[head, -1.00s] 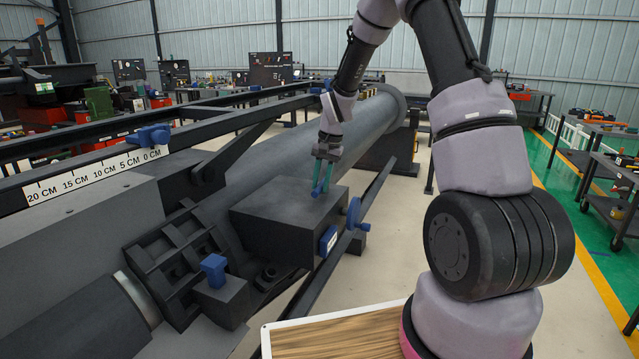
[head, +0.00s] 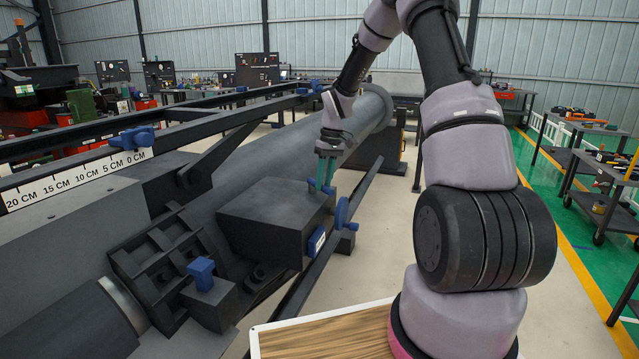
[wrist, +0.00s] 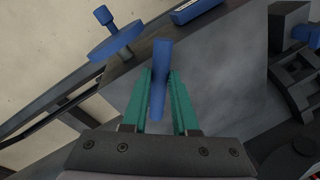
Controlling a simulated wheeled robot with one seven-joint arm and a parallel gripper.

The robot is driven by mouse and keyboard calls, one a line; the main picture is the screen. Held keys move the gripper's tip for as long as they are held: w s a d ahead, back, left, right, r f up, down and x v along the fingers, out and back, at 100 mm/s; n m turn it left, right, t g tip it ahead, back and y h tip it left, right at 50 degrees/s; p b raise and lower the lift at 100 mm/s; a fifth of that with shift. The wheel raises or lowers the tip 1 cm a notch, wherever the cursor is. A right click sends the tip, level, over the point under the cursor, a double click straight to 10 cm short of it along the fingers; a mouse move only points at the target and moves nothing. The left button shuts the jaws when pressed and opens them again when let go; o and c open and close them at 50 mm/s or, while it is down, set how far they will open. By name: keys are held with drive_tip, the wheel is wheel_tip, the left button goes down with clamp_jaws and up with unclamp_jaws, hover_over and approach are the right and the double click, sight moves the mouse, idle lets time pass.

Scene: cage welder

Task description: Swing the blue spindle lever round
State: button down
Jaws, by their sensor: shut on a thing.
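The blue spindle lever (wrist: 159,82) shows as a blue bar between the two green fingers of my gripper (wrist: 161,98) in the wrist view. My gripper is shut on it. In the head view my gripper (head: 322,184) points down at the right end of the dark grey box's top (head: 275,205). Only small blue bits of the lever (head: 328,190) show there, at the fingertips. The lever's pivot is hard to make out.
A blue handwheel (head: 342,212) stands close to the right of my gripper, and also shows in the wrist view (wrist: 117,42). A blue label plate (head: 316,241) is on the box's front. A large grey cylinder (head: 290,150) runs behind. Open floor lies to the right.

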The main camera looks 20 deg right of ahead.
drive_tip(key=n, duration=0.1)
drive_tip(key=w+d+n, duration=0.1)
drive_tip(key=n, duration=0.1)
drive_tip(key=shift+d+g, duration=0.25)
drive_tip(key=shift+g, duration=0.05)
drive_tip(key=shift+w+d+n+h, duration=0.2)
drive_tip(key=shift+w+d+n, duration=0.1)
drive_tip(key=shift+n, duration=0.6)
drive_tip(key=shift+w+d+n+h, duration=0.2)
drive_tip(key=shift+w+n, duration=0.1)
drive_tip(key=shift+n, duration=0.6)
drive_tip(key=c, duration=0.7)
unclamp_jaws()
drive_tip(key=shift+r, duration=0.1)
drive_tip(key=r, duration=0.3)
drive_tip(key=w+r, duration=0.1)
drive_tip(key=r, duration=0.3)
drive_tip(key=d+r, duration=0.1)
drive_tip(key=r, duration=0.2)
drive_tip(key=shift+w+d+r, duration=0.1)
drive_tip(key=shift+w+r, duration=0.1)
drive_tip(key=shift+w, duration=0.15)
